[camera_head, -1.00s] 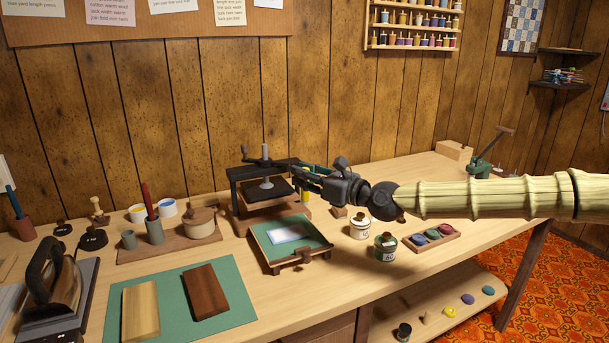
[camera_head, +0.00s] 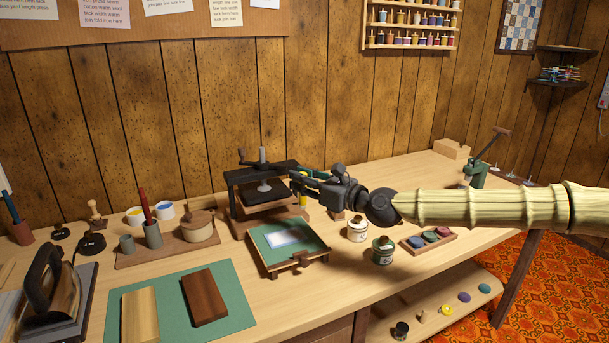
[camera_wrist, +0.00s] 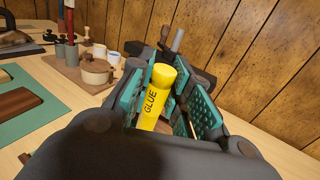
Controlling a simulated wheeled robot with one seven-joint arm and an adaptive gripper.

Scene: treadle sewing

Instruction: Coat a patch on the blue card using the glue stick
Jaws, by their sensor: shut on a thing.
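The card (camera_head: 285,236), pale blue to white, lies flat on the green board (camera_head: 307,241) with a wooden edge, on the bench in the head view. My gripper (camera_head: 302,183) is behind and above that board, in front of the black press. In the wrist view my gripper (camera_wrist: 170,92) is shut on the yellow glue stick (camera_wrist: 158,95), marked GLUE, between its teal pads. A small yellow part of the glue stick (camera_head: 303,201) shows below my gripper in the head view, apart from the card. The card is not visible in the wrist view.
The black screw press (camera_head: 240,180) stands right behind the board. Two labelled jars (camera_head: 383,252) and a tray of coloured pads (camera_head: 430,238) are to the right. A green mat (camera_head: 175,311) with two wooden blocks lies front left. Pots stand on a board at left.

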